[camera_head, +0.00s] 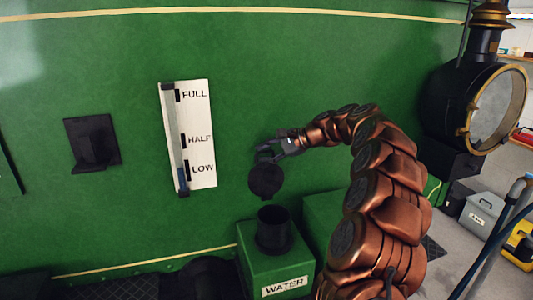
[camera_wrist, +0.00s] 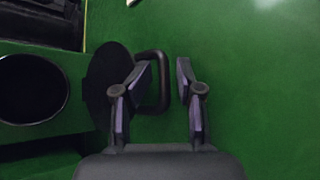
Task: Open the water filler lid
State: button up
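The water filler is a black round neck (camera_head: 273,232) on a green box labelled WATER. Its dark open mouth shows at the left of the wrist view (camera_wrist: 30,88). The round black lid (camera_head: 265,180) stands raised above and behind the neck, off the mouth; it also shows in the wrist view (camera_wrist: 104,88). The lid's loop handle (camera_wrist: 162,82) sticks out on the side away from the mouth. My gripper (camera_head: 272,152) is at this handle. In the wrist view my gripper (camera_wrist: 163,72) has its fingers apart, the left one overlapping the loop and the right one clear of it.
A white level gauge (camera_head: 201,135) marked FULL, HALF and LOW is on the green wall left of my gripper. A black bracket (camera_head: 92,143) is further left. A large round lamp (camera_head: 495,108) is at the right. Grey and yellow boxes stand on the floor at the right.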

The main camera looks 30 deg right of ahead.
jog(key=shift+d+r, duration=0.1)
jog(key=v, duration=1.2)
dwell(0.4)
jog(key=s+a+f+n+g, duration=0.1)
jog(key=s+a+n+g, duration=0.1)
jog(key=a, duration=0.6)
jog(key=s+a+n+g, duration=0.2)
jog(key=a+n, duration=0.1)
jog(key=a, duration=0.5)
jog(key=s+a+f+n+g+h, duration=0.1)
jog(key=s+a+f+n+g, duration=0.25)
jog(key=s+a, duration=0.7)
jog(key=s+a+f+n+g+h, duration=0.1)
jog(key=s+a+f+n+h, duration=0.1)
jog(key=s+f, duration=0.35)
jog(key=s+a+f+n+g+h, duration=0.1)
jog(key=s+a+f+n+h, duration=0.15)
jog(key=s, duration=0.55)
jog(key=s+d+f+n+h, duration=0.1)
jog(key=s+f, duration=0.1)
jog(key=s, duration=0.2)
jog(key=s+d+f+n+h, duration=0.1)
jog(key=s+d+f, duration=0.1)
jog(key=s, duration=0.3)
jog(key=s+d+f+h+b, duration=0.1)
jog(key=s+d+f, duration=0.1)
jog(key=s+f, duration=0.2)
jog(key=shift+s+d+f+n+g, duration=0.25)
jog(key=shift+s+n+g, duration=0.2)
jog(key=shift+s, duration=0.1)
